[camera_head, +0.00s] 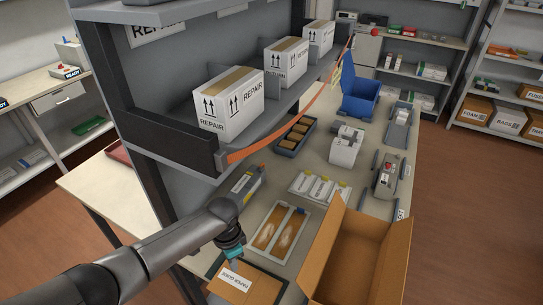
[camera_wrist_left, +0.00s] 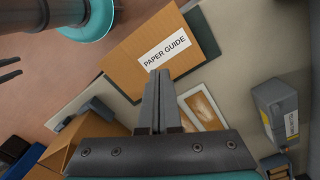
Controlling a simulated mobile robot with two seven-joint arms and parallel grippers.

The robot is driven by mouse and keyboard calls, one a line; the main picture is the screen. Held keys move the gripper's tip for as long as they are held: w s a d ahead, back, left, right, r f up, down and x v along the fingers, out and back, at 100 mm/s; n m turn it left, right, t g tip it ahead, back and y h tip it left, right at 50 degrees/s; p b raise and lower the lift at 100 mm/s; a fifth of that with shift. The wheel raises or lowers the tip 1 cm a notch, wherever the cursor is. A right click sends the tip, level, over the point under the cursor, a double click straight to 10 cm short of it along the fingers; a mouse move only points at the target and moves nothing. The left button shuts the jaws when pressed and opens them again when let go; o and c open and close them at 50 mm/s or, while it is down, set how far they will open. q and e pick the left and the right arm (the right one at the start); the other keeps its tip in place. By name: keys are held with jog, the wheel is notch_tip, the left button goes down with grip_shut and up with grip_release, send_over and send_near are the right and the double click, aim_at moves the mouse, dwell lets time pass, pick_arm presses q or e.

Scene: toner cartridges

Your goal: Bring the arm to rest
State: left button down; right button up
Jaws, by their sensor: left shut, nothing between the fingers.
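My left gripper (camera_head: 233,256) hangs at the end of the arm in the head view, above the brown tray labelled PAPER GUIDE (camera_head: 254,284). In the left wrist view my left gripper (camera_wrist_left: 158,76) has its two fingers together and nothing between them. The fingertips there overlap the near part of the paper guide tray (camera_wrist_left: 130,62). I cannot tell the exact height above it.
An open cardboard box (camera_head: 374,232) stands right of the tray. A two-part tray (camera_head: 278,231) and a grey cartridge-like unit (camera_head: 243,184) lie beyond the gripper. A shelf with an orange front strip (camera_head: 290,125) overhangs the table's left side.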

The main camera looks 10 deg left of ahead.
pick_arm(q)
jog(key=s+d+r+n+t+h, duration=0.1)
jog(key=s+d+r+h, duration=0.2)
jog(key=s+d, duration=0.65)
jog(key=s+a+r+n+t+y, duration=0.3)
jog(key=s+a+r+n, duration=0.4)
jog(key=s+a+r, duration=0.3)
notch_tip(320, 180, down, 31)
jog(key=s+g+b, duration=0.1)
jog(key=g+b, duration=0.1)
jog(key=b, duration=0.7)
jog(key=s+a+f+b, duration=0.1)
jog(key=s+f+b, duration=0.4)
jog(key=s+f, duration=0.3)
jog(key=s+a+f+g+b, duration=0.1)
jog(key=s+f+b, duration=0.4)
jog(key=f, duration=1.2)
jog(key=s+a, duration=0.1)
jog(key=s, duration=0.2)
jog(key=shift+f, duration=0.2)
